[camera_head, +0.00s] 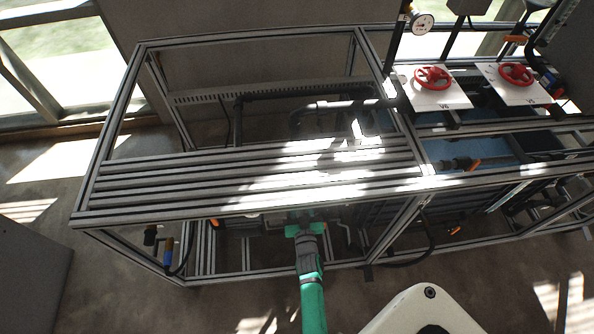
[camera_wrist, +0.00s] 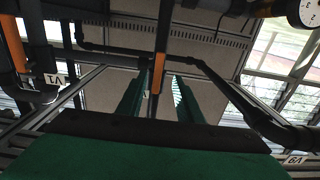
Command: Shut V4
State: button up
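My green gripper (camera_head: 305,226) reaches in under the front rail of the profile frame, and its fingertips are hidden there in the head view. In the wrist view my gripper (camera_wrist: 158,98) is open, its two green fingers apart. An orange lever (camera_wrist: 158,72) on a dark pipe shows upright between the fingers in the picture. I cannot tell whether the fingers touch it. No label reading V4 is legible, so I cannot confirm that this lever is V4. A tag that seems to read V1 (camera_wrist: 55,80) is beside another orange lever (camera_wrist: 13,42) at the left.
The slatted frame top (camera_head: 250,178) lies above my gripper. Red handwheels marked V6 (camera_head: 433,77) and V5 (camera_head: 515,74) stand at the right. A gauge (camera_head: 422,23) is above them. A black pipe (camera_wrist: 240,100) runs right of the fingers.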

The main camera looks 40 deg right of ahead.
jog(key=shift+x, duration=5.05)
jog(key=shift+s+d+r, duration=0.1)
grip_shut()
